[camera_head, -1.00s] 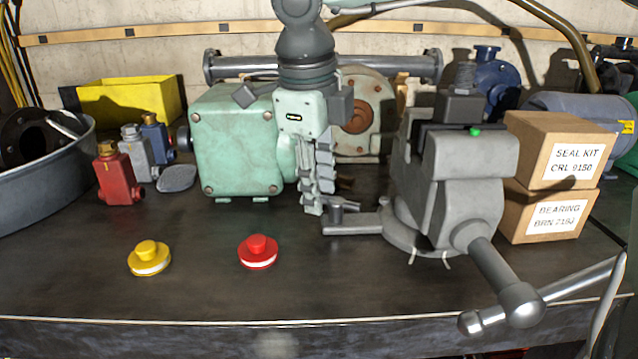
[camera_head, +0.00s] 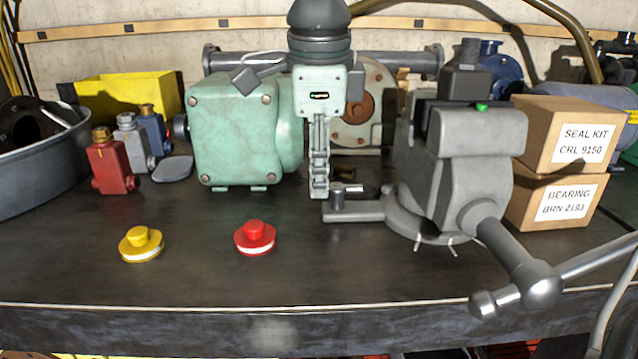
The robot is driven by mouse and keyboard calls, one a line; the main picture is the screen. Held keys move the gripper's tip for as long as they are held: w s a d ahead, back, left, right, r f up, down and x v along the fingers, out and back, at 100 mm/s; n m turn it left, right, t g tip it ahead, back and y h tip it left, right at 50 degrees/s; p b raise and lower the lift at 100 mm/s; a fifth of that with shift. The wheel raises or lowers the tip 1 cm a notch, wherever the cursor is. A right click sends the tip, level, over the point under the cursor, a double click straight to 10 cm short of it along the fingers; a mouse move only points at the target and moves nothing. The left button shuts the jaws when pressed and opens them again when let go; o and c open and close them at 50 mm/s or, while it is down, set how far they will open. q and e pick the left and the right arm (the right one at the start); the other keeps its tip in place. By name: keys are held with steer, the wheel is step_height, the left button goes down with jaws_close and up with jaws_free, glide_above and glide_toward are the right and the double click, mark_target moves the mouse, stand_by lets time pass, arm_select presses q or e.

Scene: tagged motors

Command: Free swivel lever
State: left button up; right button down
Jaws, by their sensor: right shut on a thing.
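A grey bench vise (camera_head: 455,165) stands at the right of the table on a round swivel base. The small swivel lever (camera_head: 350,189) sits by an upright pin, above a flat lug that sticks out to the left of this base. My right gripper (camera_head: 319,192) comes down from the top, fingers pointing down and seen edge-on. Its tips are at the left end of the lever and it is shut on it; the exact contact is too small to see. My left gripper is out of view.
A green gearbox (camera_head: 235,135) stands close left of my gripper. Two cartons (camera_head: 548,203) stand right of the vise. A yellow button (camera_head: 141,245) and a red button (camera_head: 254,238) lie at the front. The vise handle (camera_head: 515,265) juts past the front edge.

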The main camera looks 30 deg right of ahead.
steer(key=shift+n, duration=0.4)
steer(key=c, duration=1.6)
jaws_free()
steer(key=shift+s, duration=0.1)
steer(key=r, duration=0.4)
steer(key=s+r, duration=0.1)
steer(key=r, duration=0.3)
steer(key=s+a+r, duration=0.1)
steer(key=r, duration=0.3)
steer(key=shift+a, duration=0.1)
steer(key=shift+f, duration=0.1)
